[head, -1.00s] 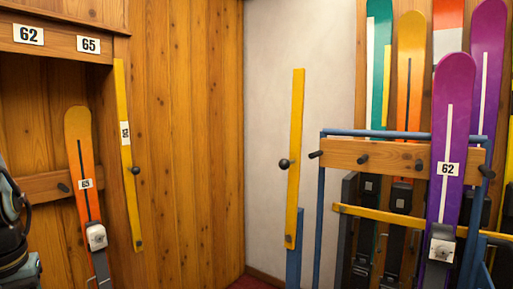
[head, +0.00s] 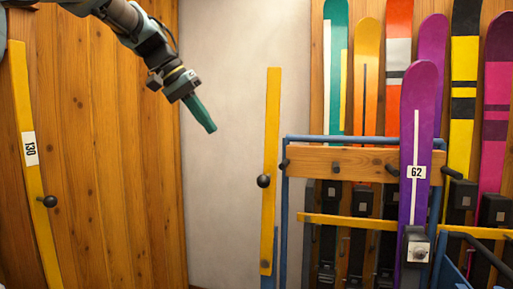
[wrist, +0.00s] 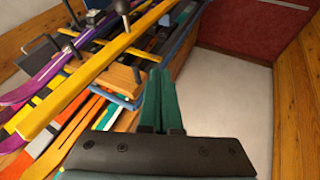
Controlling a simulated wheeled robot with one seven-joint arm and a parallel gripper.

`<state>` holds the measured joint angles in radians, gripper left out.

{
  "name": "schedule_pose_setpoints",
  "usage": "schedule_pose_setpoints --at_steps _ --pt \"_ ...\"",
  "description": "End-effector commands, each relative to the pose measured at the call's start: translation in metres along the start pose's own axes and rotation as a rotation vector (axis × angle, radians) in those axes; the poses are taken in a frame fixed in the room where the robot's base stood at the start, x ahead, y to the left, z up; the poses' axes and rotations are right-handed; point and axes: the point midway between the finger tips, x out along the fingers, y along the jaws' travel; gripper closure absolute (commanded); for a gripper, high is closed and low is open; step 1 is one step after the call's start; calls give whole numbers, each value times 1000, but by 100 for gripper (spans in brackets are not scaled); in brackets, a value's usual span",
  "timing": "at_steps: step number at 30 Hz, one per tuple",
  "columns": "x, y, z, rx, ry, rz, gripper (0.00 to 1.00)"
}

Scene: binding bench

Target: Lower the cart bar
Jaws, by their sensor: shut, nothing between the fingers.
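The cart bar (head: 271,150) is a yellow bar with a round black knob (head: 263,181). It stands upright at the left end of the blue-framed cart (head: 284,215). In the wrist view the yellow bar (wrist: 85,75) runs diagonally at the upper left, with a knob (wrist: 122,8) near the top edge. My gripper (head: 212,128) reaches in from the upper left, left of the bar and apart from it. In the wrist view its green fingers (wrist: 160,85) are together and empty.
A purple ski (head: 418,120) marked 62 leans on the cart's wooden rail (head: 335,160). A lower yellow bar (head: 345,221) crosses the cart. Several skis stand behind it. Another yellow bar (head: 35,165), marked 130, is on the left wooden wall. The pale wall (head: 222,60) between is clear.

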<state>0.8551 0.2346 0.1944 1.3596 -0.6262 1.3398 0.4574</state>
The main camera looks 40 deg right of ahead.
Motion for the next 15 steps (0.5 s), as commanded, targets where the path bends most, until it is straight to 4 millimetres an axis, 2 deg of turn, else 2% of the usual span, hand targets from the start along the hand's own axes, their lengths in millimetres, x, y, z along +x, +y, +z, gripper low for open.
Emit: schedule_pose_setpoints --at_steps 1,4,15 --pt "-2 11 -5 25 0 14 100" --pt "-4 22 -8 52 -1 31 100" --pt "-3 23 -9 54 -2 33 100"
